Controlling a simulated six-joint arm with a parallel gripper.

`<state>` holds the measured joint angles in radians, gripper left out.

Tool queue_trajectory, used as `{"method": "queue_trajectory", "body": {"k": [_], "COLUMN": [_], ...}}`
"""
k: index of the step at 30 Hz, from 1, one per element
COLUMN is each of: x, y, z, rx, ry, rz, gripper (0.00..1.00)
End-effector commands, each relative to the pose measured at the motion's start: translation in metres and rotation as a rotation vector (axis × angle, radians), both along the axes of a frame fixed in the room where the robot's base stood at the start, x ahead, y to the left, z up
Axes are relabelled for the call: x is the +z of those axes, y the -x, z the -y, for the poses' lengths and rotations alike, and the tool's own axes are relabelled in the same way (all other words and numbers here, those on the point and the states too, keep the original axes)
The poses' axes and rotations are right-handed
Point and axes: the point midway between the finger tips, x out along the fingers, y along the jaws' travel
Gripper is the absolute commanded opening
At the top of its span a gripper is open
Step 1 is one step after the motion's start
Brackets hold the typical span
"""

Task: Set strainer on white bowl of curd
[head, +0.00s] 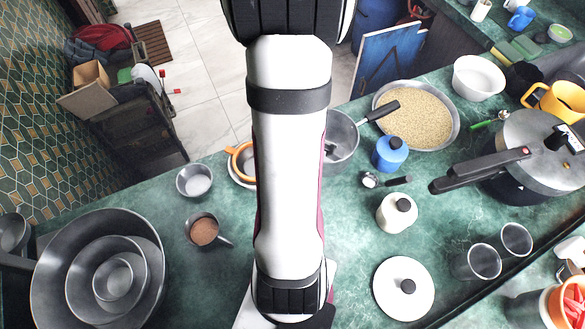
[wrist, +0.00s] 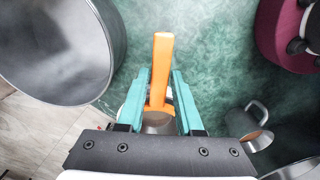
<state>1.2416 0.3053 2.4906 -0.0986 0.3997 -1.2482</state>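An orange-rimmed strainer (head: 241,163) shows left of my arm in the head view, over a pale rim beneath it; the arm hides its right part. In the wrist view its orange handle (wrist: 162,70) points away between the teal fingertips of my gripper (wrist: 160,76). The fingers lie close along both sides of the handle; whether they press on it is unclear. In the head view my gripper is hidden behind my arm. A white bowl (head: 479,76) with a plain white inside stands at the upper right; I cannot make out curd in it.
A steel pot (head: 341,140) stands just right of my arm; it fills the wrist view's upper left (wrist: 60,50). A small pan with brown contents (head: 204,231) is near the left. A grain-filled pan (head: 415,115), blue jar (head: 391,154) and pressure cooker (head: 535,150) stand to the right.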

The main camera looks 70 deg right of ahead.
Motion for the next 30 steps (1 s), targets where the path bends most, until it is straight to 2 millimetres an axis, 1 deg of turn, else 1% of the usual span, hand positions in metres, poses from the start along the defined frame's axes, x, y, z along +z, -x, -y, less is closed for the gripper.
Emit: {"method": "queue_trajectory", "body": {"k": [1, 3, 4, 11, 14, 17, 24, 27, 30], "x": [0.000, 0.000, 0.000, 0.000, 0.006, 0.025, 0.103, 0.129, 0.146], "y": [0.000, 0.000, 0.000, 0.000, 0.000, -0.001, -0.001, 0.000, 0.000], "z": [0.000, 0.000, 0.000, 0.000, 0.001, 0.002, 0.002, 0.002, 0.001], "rx": [0.000, 0.000, 0.000, 0.000, -0.001, 0.000, -0.001, 0.001, 0.001], "ry": [0.000, 0.000, 0.000, 0.000, 0.002, 0.007, 0.010, 0.009, 0.006], "rz": [0.000, 0.000, 0.000, 0.000, 0.001, 0.002, 0.004, 0.002, 0.001], "gripper": [0.46, 0.58, 0.61, 0.61, 0.61, 0.61, 0.61, 0.61, 0.61]}}
